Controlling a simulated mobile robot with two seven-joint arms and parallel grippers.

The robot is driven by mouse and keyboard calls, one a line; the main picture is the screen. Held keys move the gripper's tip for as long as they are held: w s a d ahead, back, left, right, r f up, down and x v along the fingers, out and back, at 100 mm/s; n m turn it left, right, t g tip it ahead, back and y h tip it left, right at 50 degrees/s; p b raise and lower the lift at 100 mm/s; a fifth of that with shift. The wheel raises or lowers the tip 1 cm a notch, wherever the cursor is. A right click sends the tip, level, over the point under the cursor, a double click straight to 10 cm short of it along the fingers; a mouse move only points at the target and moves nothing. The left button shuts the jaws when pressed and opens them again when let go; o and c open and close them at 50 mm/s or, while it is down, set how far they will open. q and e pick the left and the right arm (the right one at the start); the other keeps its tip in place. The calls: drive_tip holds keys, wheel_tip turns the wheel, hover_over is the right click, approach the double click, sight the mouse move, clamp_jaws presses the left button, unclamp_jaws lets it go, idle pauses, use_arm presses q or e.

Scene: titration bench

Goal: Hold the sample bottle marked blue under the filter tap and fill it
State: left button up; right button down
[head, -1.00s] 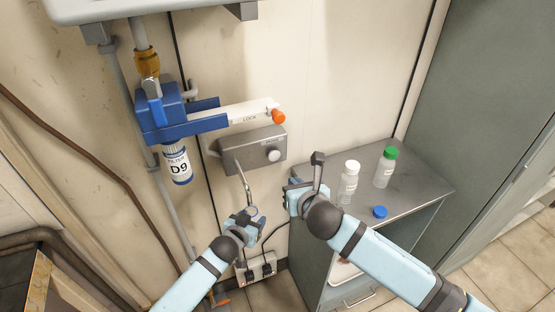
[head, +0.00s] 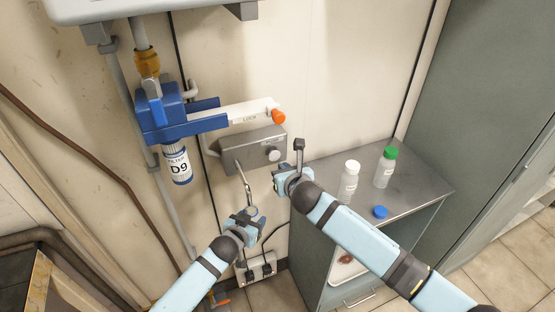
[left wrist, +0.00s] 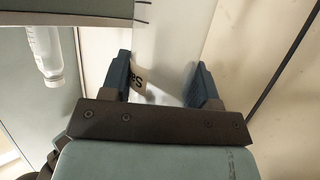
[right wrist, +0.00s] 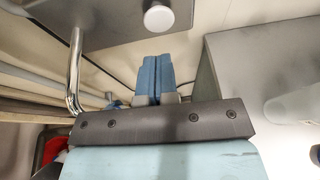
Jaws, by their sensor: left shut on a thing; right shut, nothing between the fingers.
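My left gripper (head: 252,219) is shut on an uncapped sample bottle (head: 253,211), mostly hidden by the fingers. In the left wrist view the pale bottle (left wrist: 165,88) with part of a label sits between the fingers. Its mouth is at the lower end of the tap's bent metal spout (head: 243,180); I cannot tell how exactly they line up, nor any water. The filter tap's grey box (head: 245,152) carries a round white knob (head: 273,155). My right gripper (head: 279,180) is shut and empty, just below the knob; the right wrist view shows its fingers together (right wrist: 156,76).
A grey cabinet (head: 420,193) on the right bears a white-capped bottle (head: 348,184), a green-capped bottle (head: 385,168) and a loose blue cap (head: 380,212). A blue valve with a lever marked LOCK (head: 240,117) and a D9 filter (head: 178,166) hang at upper left.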

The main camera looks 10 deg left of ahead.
sight(275, 156)
drive_tip(key=x, duration=0.2)
drive_tip(key=r+x, duration=0.1)
drive_tip(key=x, duration=0.2)
drive_tip(key=shift+w+a, duration=0.3)
drive_tip(key=shift+w, duration=0.15)
